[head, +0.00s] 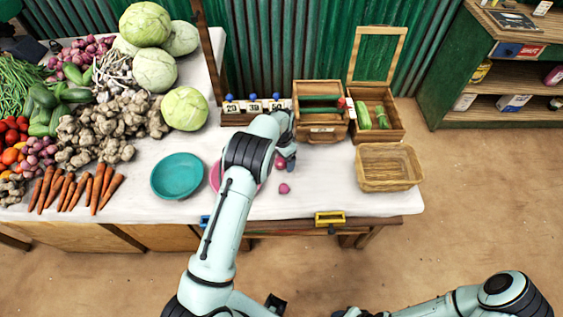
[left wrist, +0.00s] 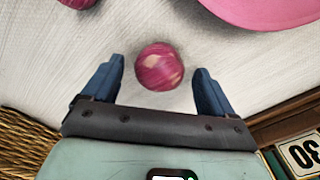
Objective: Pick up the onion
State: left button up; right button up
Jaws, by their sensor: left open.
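A small pink-purple onion (left wrist: 160,67) lies on the white cloth, between and slightly beyond the tips of my open left gripper (left wrist: 158,85) in the left wrist view. Nothing is held. In the head view my left gripper (head: 288,160) is low over the table, and that onion (head: 279,162) shows partly beside it. A second onion (head: 284,188) lies nearer the table's front edge. It shows cut off at the top of the left wrist view (left wrist: 78,2). My right arm shows at the lower right, but I do not see its gripper.
A pink plate (left wrist: 265,10) lies near the onion, mostly behind my left arm in the head view. A teal plate (head: 178,177) is left of it. A wicker basket (head: 388,184) stands at the right. Wooden boxes (head: 323,132) and number tags stand behind. Vegetables fill the left side.

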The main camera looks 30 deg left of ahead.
pick_arm(q)
jog(key=c, duration=1.1)
jog(key=shift+c, duration=0.2)
